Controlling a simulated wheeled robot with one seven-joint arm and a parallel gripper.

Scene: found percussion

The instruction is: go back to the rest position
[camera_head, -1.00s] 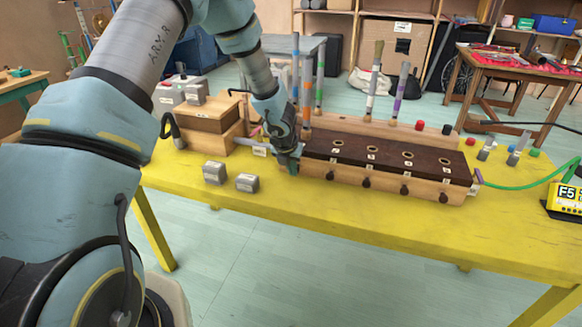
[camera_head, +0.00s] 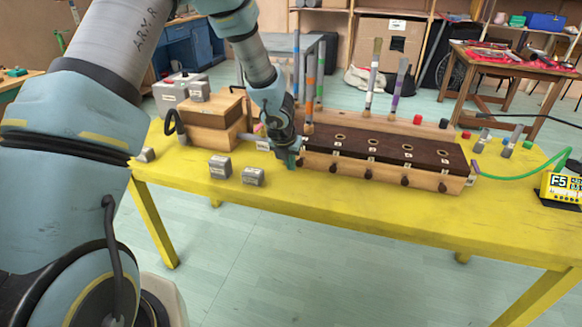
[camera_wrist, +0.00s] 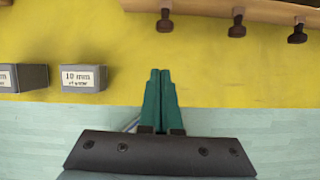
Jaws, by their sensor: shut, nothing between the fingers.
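My gripper (camera_head: 291,162) is over the front part of the yellow table, just left of the front corner of the long wooden box with a dark top (camera_head: 385,148). In the wrist view its two green fingertips (camera_wrist: 160,77) are together, with nothing between them. They show over the yellow table top (camera_wrist: 220,85), near its front edge. The box's front knobs (camera_wrist: 237,22) are ahead of the fingers.
Two grey blocks (camera_head: 220,167) (camera_head: 253,177) stand left of my gripper; one label reads 10 mm in the wrist view (camera_wrist: 83,78). A wooden box (camera_head: 210,125) is behind them. A yellow device (camera_head: 561,188) is at right.

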